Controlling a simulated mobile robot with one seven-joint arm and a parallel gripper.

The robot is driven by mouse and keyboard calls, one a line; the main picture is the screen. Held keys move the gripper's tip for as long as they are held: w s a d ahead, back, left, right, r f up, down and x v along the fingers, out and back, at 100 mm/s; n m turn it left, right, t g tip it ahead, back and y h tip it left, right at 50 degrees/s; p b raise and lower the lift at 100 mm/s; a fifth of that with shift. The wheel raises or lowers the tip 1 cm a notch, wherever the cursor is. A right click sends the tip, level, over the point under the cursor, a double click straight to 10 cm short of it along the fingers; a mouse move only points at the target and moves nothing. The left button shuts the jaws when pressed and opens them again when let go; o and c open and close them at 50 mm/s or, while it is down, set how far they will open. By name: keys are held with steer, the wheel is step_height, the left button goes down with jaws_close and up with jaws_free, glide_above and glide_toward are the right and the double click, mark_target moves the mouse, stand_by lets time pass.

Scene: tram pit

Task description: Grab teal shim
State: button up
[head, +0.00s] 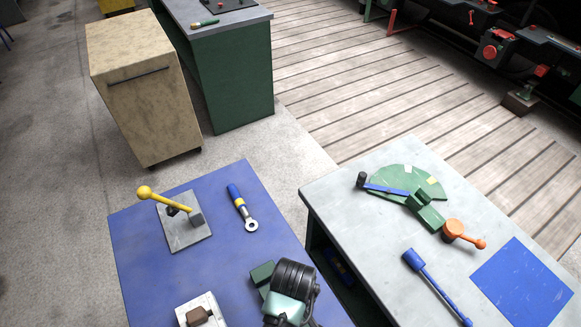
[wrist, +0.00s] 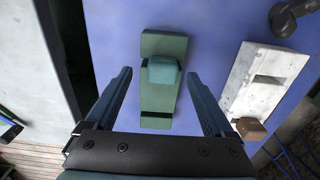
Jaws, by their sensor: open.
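The teal shim (wrist: 164,71) is a small block in the wrist view. It sits on a long green holder (wrist: 157,105) with a dark slot, on the blue table top. My gripper (wrist: 158,75) is open and empty. Its two dark fingers are to the left and right of the holder, with the shim between their tips in the picture; I cannot tell their height above it. In the head view the green holder (head: 262,272) shows beside my dark arm end, which hides most of it. I cannot make out the shim there.
A pale plate with a brown block (wrist: 251,128) lies right of the holder. The blue table (head: 135,250) also bears a yellow-knobbed lever (head: 165,200) and a blue-handled ring tool (head: 242,207). A grey table (head: 350,215) stands to the right, across a narrow gap.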

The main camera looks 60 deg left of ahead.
steer(key=shift+s+a+f+p, duration=0.1)
steer(key=shift+f+p, duration=0.05)
steer(key=shift+f, duration=0.8)
steer(key=shift+s+a+f+p, duration=0.1)
steer(key=shift+f+p, duration=0.05)
steer(key=shift+f, duration=0.75)
steer(key=shift+d, duration=0.1)
jaws_close()
